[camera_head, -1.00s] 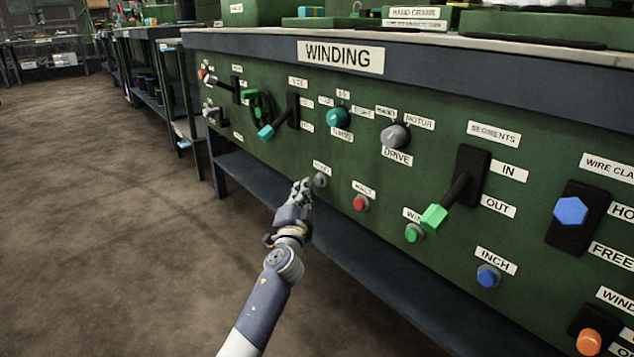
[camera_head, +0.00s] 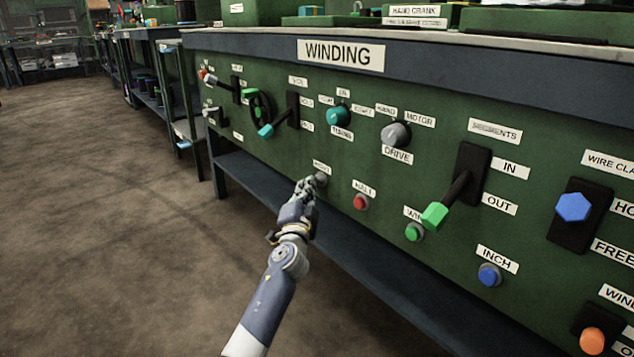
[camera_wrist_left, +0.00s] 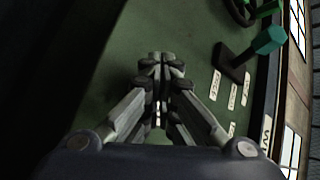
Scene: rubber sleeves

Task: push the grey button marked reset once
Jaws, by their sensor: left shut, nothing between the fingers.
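The grey button (camera_head: 321,178) is on the green front panel of the winding bench, below a small white label (camera_head: 321,167) that is too small to read clearly. My left gripper (camera_head: 307,184) is shut and empty. Its fingertips are right beside the button's left edge in the head view; I cannot tell whether they touch it. In the left wrist view the closed fingers (camera_wrist_left: 161,62) point at the green panel, and they hide the button. My right gripper is not in view.
A red button (camera_head: 360,202) marked halt, a green button (camera_head: 414,232) and a blue button (camera_head: 488,276) marked inch sit to the right. A green-handled lever (camera_head: 434,215) sticks out from the panel. A teal lever (camera_head: 266,131) is above. Open floor lies left.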

